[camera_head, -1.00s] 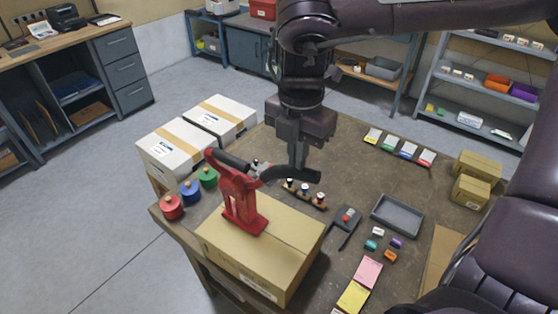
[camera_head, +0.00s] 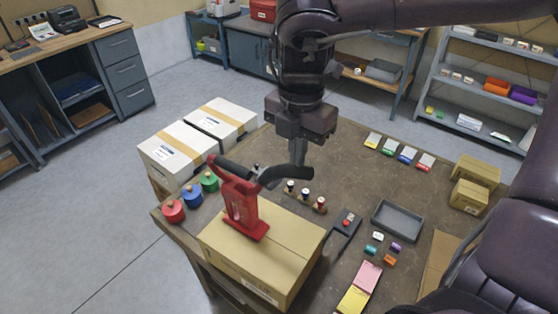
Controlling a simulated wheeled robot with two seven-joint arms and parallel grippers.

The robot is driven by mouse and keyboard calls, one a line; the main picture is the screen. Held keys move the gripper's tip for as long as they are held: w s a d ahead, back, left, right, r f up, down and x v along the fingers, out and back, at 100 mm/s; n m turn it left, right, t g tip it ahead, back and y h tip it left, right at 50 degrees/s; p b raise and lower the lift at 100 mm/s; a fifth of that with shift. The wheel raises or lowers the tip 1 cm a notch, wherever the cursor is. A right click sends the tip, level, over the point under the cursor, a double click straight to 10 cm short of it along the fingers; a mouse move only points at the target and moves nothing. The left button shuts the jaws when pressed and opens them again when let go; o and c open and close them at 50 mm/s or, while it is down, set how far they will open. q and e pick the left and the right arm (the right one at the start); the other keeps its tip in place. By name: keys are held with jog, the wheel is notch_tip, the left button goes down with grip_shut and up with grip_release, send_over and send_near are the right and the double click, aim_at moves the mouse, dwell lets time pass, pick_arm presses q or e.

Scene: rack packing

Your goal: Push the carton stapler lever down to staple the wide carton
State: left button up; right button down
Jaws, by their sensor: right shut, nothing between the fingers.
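The carton stapler (camera_head: 241,205) is red with a black lever handle (camera_head: 287,174) and stands on top of the closed wide carton (camera_head: 280,245). The lever's bar reaches right from the stapler's head, its free end slightly raised. My right gripper (camera_head: 299,158) is shut and empty, pointing down right at the lever's free end. The fingertips lie partly behind the lever, and I cannot tell whether they touch it. My left gripper is not in view.
Red, blue and green pots (camera_head: 191,195) stand left of the carton. White boxes (camera_head: 177,151) are behind them. Small bottles in a holder (camera_head: 305,195), a grey tray (camera_head: 397,220) and coloured notes (camera_head: 360,287) lie to the right. Small cartons (camera_head: 470,196) sit at the right edge.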

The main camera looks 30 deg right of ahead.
jog(key=shift+s+d+r+p, duration=0.1)
jog(key=shift+r+p, duration=0.35)
jog(key=shift+r, duration=0.5)
notch_tip(320, 180, up, 3)
jog(key=shift+f+p, duration=0.15)
jog(key=shift+p, duration=0.85)
jog(key=shift+r+p, duration=0.4)
jog(key=shift+r, duration=0.2)
jog(key=shift+f, duration=0.1)
